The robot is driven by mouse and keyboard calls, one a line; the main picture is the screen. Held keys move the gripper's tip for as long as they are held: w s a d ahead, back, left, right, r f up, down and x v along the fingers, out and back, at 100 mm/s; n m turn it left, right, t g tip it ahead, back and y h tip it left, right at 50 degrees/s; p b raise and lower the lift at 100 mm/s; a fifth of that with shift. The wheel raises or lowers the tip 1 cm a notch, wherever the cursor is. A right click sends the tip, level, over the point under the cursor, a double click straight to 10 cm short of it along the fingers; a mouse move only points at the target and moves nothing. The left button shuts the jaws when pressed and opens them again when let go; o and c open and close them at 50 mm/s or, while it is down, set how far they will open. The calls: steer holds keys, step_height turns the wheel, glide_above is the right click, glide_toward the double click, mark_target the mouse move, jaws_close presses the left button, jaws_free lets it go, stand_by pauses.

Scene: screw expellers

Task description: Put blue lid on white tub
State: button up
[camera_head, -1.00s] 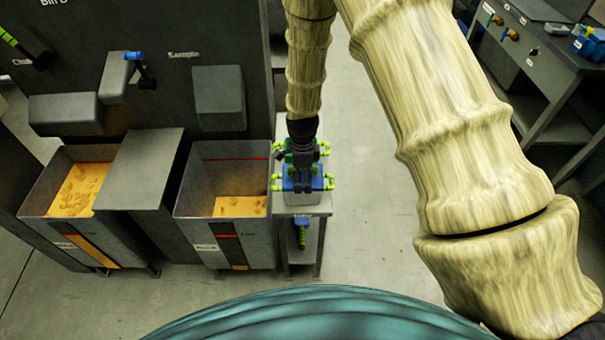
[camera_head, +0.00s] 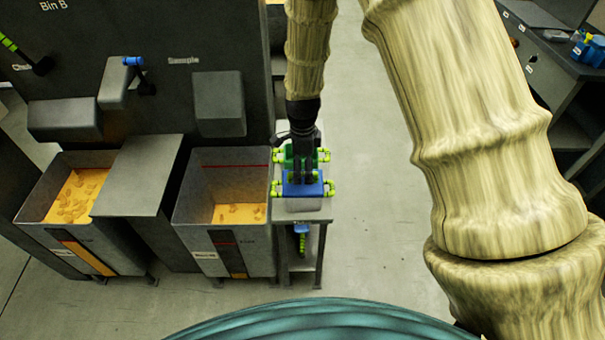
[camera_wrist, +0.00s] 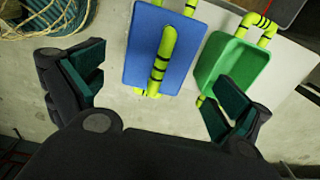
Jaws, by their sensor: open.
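The blue lid (camera_head: 303,189) is a flat rectangle with yellow-green handles at its sides. It lies over a pale, whitish tub (camera_head: 304,205) on the small stand; I cannot tell if it is fully seated. In the wrist view the blue lid (camera_wrist: 140,62) shows a black-banded yellow-green handle (camera_wrist: 162,60) across its middle. My gripper (camera_head: 303,177) is over the lid in the head view. In the wrist view my gripper (camera_wrist: 160,82) has its fingers wide apart with nothing between them, and the lid lies beyond the fingertips.
A green tray-like container (camera_wrist: 228,64) with yellow-green handles stands beside the lid; its green also shows behind it (camera_head: 289,153). Grey bins (camera_head: 222,240) with orange pieces stand to the left. The stand (camera_head: 318,224) is narrow. Open floor (camera_head: 385,230) lies to its right.

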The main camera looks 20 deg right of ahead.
steer(key=shift+r+b, duration=0.6)
steer(key=shift+r, duration=2.25)
